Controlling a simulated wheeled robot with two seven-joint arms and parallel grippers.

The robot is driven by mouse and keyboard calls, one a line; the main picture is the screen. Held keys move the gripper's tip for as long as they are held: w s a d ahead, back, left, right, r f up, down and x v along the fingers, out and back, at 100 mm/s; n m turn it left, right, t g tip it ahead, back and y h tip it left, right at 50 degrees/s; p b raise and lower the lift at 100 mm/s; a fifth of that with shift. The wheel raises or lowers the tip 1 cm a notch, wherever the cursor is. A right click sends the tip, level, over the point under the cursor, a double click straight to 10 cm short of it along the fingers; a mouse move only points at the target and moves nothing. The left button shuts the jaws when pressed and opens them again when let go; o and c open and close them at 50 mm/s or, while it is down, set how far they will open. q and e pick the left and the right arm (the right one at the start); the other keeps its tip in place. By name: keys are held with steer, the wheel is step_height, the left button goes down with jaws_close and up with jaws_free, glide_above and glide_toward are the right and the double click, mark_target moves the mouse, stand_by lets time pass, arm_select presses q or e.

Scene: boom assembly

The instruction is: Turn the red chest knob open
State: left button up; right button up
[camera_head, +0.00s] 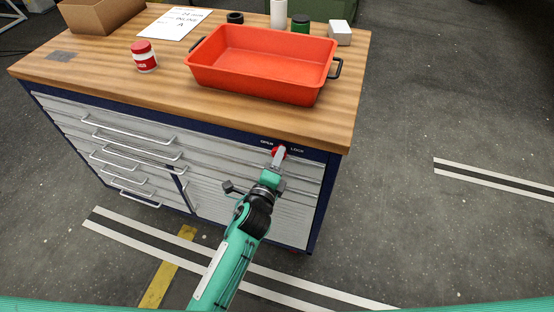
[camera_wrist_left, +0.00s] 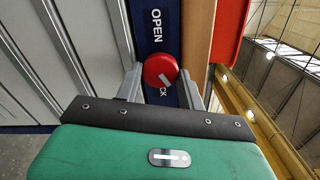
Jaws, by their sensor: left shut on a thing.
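The red chest knob (camera_head: 279,150) sits on the dark blue strip under the tabletop, between the words OPEN and LOCK. In the left wrist view the knob (camera_wrist_left: 159,69) is a round red cap with a short white mark, which slants toward the LOCK side. My left gripper (camera_head: 279,155) reaches up to the chest front and is shut on the knob. In the left wrist view its two grey fingers (camera_wrist_left: 160,78) stand on either side of the knob. The fingers partly cover the knob in the head view and part of the word LOCK in the wrist view. My right gripper is not in view.
The wooden tabletop (camera_head: 110,60) overhangs just above the knob. An orange-red tray (camera_head: 262,78) with black handles stands on it near the front. A red-and-white jar (camera_head: 145,58) stands left of the tray. Drawers with bar handles (camera_head: 130,135) fill the chest front.

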arm_select(q)
steer(key=shift+n, duration=1.6)
steer(key=o, duration=1)
steer(key=shift+c, duration=0.2)
steer(key=shift+s, duration=0.15)
steer(key=b+v, duration=0.2)
steer(key=v, duration=1.1)
steer(key=shift+s+b, duration=0.25)
steer(key=shift+b, duration=0.1)
steer(key=shift+a, duration=0.15)
